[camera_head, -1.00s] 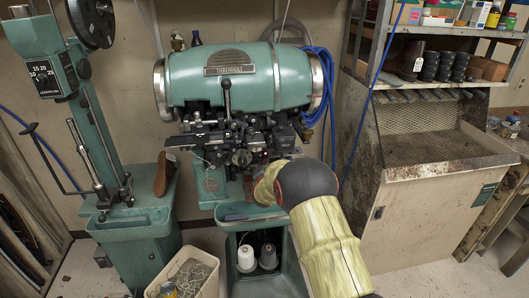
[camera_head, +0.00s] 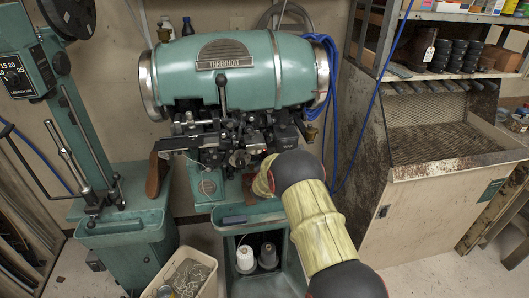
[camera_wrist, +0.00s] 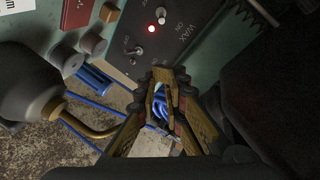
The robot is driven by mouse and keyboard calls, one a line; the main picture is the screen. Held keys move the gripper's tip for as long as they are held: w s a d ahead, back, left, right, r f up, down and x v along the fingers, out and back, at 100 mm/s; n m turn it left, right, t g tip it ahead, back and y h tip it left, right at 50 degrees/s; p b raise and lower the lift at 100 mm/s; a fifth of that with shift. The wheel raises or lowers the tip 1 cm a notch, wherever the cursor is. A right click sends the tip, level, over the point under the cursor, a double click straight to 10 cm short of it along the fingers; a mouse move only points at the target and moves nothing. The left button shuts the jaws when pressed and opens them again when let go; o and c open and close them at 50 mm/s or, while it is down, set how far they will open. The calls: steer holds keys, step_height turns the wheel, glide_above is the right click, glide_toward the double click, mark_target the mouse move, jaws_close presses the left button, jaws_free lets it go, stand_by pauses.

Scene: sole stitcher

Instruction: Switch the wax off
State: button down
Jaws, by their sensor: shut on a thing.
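The wax panel (camera_wrist: 178,48) is a dark plate lettered WAX and ON on the machine, at the top of the wrist view. A small metal toggle (camera_wrist: 162,18) stands close to the lamp, and another metal toggle (camera_wrist: 134,51) sits lower left. My gripper (camera_wrist: 163,76) is below the panel in the picture, with its fingertips close together. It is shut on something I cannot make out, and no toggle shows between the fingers. In the head view my arm hides the gripper at the front of the green stitcher (camera_head: 240,88).
A rounded grey part with a brass tube (camera_wrist: 85,128) lies left of my gripper.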

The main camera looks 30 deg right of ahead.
steer(key=w+d+f+b, duration=0.1)
steer(key=w, duration=0.1)
steer(key=w+d+f+b, duration=0.1)
steer(key=w, duration=0.2)
steer(key=w+d+f+b, duration=0.1)
steer(key=w, duration=0.2)
steer(key=shift+w+f, duration=0.1)
steer(key=shift+w, duration=0.05)
steer(key=shift+a+f, duration=0.3)
steer(key=shift+a, duration=0.3)
steer(key=shift+s+a+f+b, duration=0.1)
steer(key=shift+s+f+b, duration=0.2)
steer(key=shift+f+b, duration=0.75)
stand_by(0.6)
steer(key=shift+r, duration=0.3)
stand_by(1.1)
steer(key=shift+d+r, duration=0.15)
steer(key=shift+d, duration=0.2)
steer(key=s+a+r+p, duration=0.1)
steer(key=s+a+r, duration=0.1)
steer(key=s, duration=0.6)
steer(key=shift+s+a+r+p, duration=0.25)
steer(key=shift+r+p, duration=0.15)
steer(key=shift+r, duration=0.3)
